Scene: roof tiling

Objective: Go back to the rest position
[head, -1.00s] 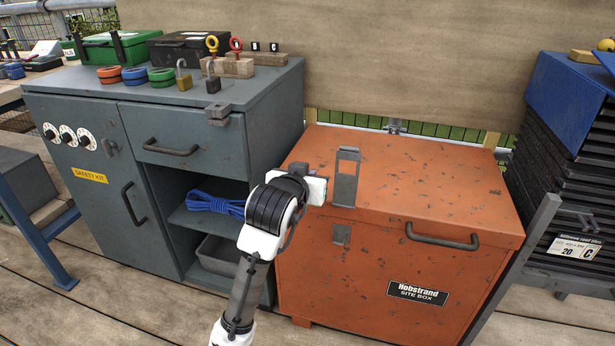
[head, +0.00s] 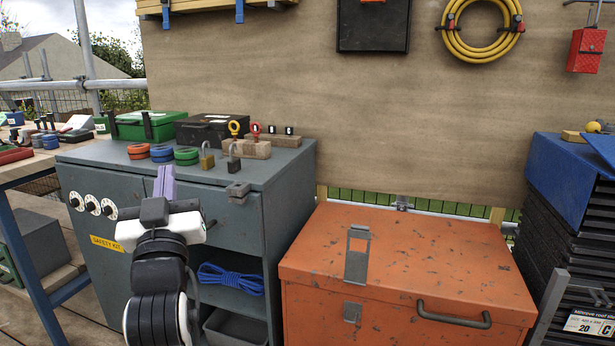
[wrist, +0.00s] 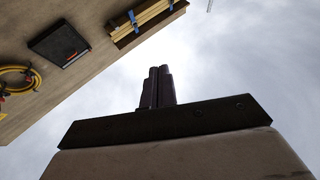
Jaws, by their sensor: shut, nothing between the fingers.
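My gripper (head: 164,183) is in front of the grey cabinet (head: 261,225) in the head view, pointing up, with nothing in it. In the wrist view the two fingers (wrist: 158,88) stand side by side, shut against each other, with sky behind them. My wrist and forearm below hide part of the cabinet's door and drawer.
The orange site box (head: 405,260) stands right of the cabinet, its lid down. Padlocks, coloured rings and a black case (head: 203,129) are on the cabinet top. A blue rope (head: 230,279) lies on its open shelf. Stacked black tiles (head: 565,225) stand at the right.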

